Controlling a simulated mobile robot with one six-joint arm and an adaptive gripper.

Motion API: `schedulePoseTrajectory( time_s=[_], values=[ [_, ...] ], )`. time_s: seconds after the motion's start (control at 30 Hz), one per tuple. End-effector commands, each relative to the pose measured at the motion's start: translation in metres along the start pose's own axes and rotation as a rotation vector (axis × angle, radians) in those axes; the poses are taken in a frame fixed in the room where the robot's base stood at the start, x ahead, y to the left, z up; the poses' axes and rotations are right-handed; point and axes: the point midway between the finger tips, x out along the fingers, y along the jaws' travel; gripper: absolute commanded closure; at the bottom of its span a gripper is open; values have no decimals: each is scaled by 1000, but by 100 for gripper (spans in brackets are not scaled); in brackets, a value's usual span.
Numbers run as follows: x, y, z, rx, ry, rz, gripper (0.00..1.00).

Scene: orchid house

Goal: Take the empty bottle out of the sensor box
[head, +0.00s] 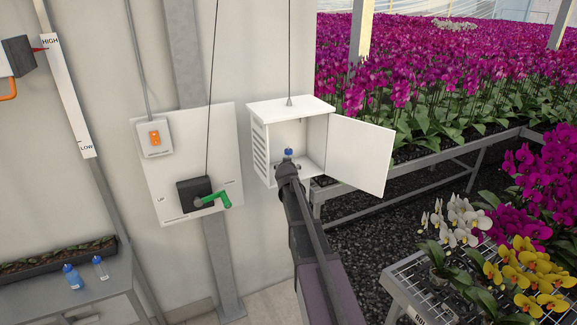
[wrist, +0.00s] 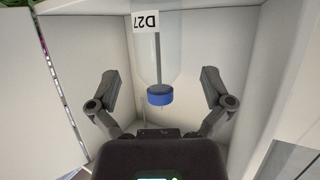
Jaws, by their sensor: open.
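The white sensor box (head: 259,143) hangs by a cord with its door (head: 358,156) swung open to the right. Inside it is a clear bottle with a blue cap (head: 289,152), largely hidden behind my gripper in the head view. In the wrist view the clear bottle (wrist: 146,62) shows no liquid, with its blue cap (wrist: 160,95) and a white label reading D27 (wrist: 146,21). My gripper (wrist: 160,88) is open, its fingers spread left and right of the cap, apart from it. In the head view my gripper (head: 289,168) is at the box's opening.
A blue-filled bottle (head: 73,277) and a clear bottle (head: 101,268) stand on the grey bench at lower left. A green crank (head: 213,200) sticks out from the wall panel left of the box. Orchid benches (head: 440,172) stand at right.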

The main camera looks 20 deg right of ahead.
Motion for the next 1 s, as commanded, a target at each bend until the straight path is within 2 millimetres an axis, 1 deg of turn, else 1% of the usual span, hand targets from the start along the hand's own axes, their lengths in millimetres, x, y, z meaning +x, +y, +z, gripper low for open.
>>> schedulePoseTrajectory(
  time_s=[0.17, 0.5, 0.6, 1.0],
  values=[
    [6, 0, 0, 0, 0, 0, 0],
    [43, 2, -3, 0, 0, 0, 0],
    [50, 2, -3, 0, 0, 0, 0],
    [52, 2, -4, 0, 0, -1, 0]
  ],
)
